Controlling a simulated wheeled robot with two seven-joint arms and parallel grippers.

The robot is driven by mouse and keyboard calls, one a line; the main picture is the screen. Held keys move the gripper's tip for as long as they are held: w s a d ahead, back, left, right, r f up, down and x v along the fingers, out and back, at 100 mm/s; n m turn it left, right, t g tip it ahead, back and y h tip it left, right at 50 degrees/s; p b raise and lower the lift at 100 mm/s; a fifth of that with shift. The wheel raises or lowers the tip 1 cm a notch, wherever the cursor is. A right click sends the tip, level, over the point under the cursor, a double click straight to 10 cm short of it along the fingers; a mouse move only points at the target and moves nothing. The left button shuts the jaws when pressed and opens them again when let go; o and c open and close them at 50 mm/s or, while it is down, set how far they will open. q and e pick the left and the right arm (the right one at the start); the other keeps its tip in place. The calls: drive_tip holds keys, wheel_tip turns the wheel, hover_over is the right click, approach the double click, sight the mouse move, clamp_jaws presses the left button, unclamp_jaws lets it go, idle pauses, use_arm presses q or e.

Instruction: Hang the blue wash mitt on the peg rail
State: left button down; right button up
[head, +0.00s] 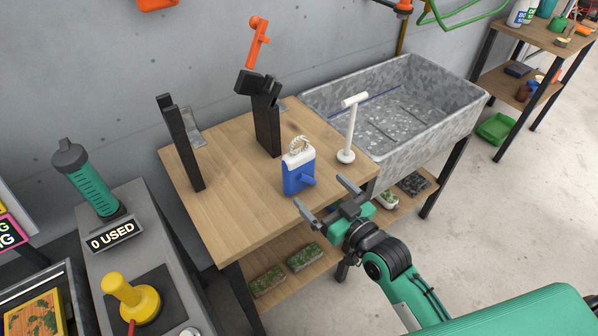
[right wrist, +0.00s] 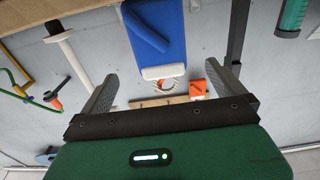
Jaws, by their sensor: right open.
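The blue wash mitt (head: 297,176) stands upright on the wooden bench, with a white cuff and a rope loop at its top. A blue thumb sticks out at its lower right. In the right wrist view the mitt (right wrist: 155,35) appears upside down. My right gripper (head: 325,200) is open and empty, with its fingers pointing toward the mitt from the front right; they do not hold it. A wooden strip (right wrist: 165,102) on the wall in the right wrist view may be the peg rail, but I cannot be sure. My left gripper is not in view.
The bench (head: 225,210) also carries black uprights (head: 267,125) behind the mitt and a white T-topped post (head: 350,130) to its right. A galvanized trough (head: 425,130) stands at the right. A grey cabinet with a yellow knob (head: 130,297) is at the left.

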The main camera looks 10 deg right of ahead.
sight(302, 171)
drive_tip(key=x, duration=0.6)
drive_tip(key=shift+w+a+p, duration=0.15)
drive_tip(key=shift+w+p, duration=0.15)
drive_tip(key=shift+p, duration=0.05)
drive_tip(key=shift+w+a, duration=0.1)
drive_tip(key=shift+w, duration=0.15)
drive_tip(key=p+x, duration=0.1)
drive_tip(key=x, duration=0.2)
drive_tip(key=shift+w+r, duration=0.1)
drive_tip(key=shift+w, duration=0.2)
drive_tip(key=shift+w+a, duration=0.3)
drive_tip(key=shift+w, duration=0.2)
drive_tip(key=shift+c, duration=0.9)
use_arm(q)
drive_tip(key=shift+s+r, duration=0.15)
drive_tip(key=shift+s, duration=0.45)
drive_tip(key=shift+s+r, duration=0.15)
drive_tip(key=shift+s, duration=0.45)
use_arm(e)
drive_tip(key=c, duration=0.7)
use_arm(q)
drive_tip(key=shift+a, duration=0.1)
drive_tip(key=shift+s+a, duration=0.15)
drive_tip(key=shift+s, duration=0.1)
use_arm(e)
wheel_tip(302, 171, up, 20)
drive_tip(key=shift+f, duration=0.1)
